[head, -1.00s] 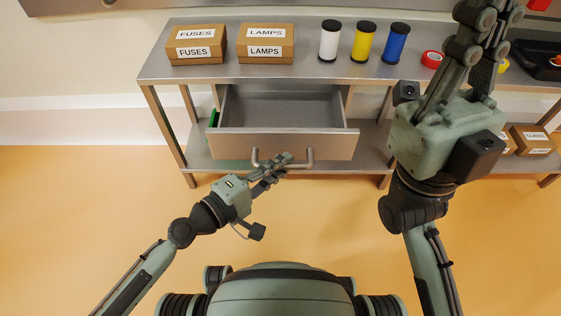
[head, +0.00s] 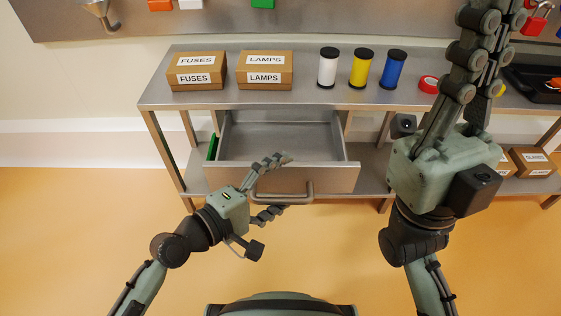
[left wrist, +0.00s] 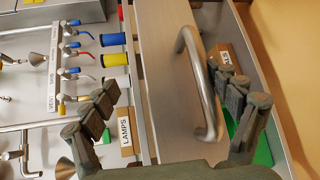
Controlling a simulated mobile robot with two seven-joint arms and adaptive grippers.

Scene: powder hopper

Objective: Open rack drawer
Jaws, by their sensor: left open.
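The rack drawer (head: 330,178) is pulled out, and its empty grey inside shows in the head view. Its bar handle (head: 308,190) is on the front face, and the handle also shows in the left wrist view (left wrist: 201,85). My left gripper (head: 284,183) is open at the drawer front, with one finger above the handle and one below. In the left wrist view the handle lies between the spread fingers and looks clear of them. My right gripper (head: 482,50) is raised at the upper right, its fingertips cut off by the frame edge.
The rack top holds a FUSES box (head: 196,72), a LAMPS box (head: 265,71), white, yellow and blue spools (head: 361,68), and a red tape roll (head: 428,84). A black tray (head: 535,83) is at the right. A green item (head: 212,147) stands left of the drawer. The floor in front is clear.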

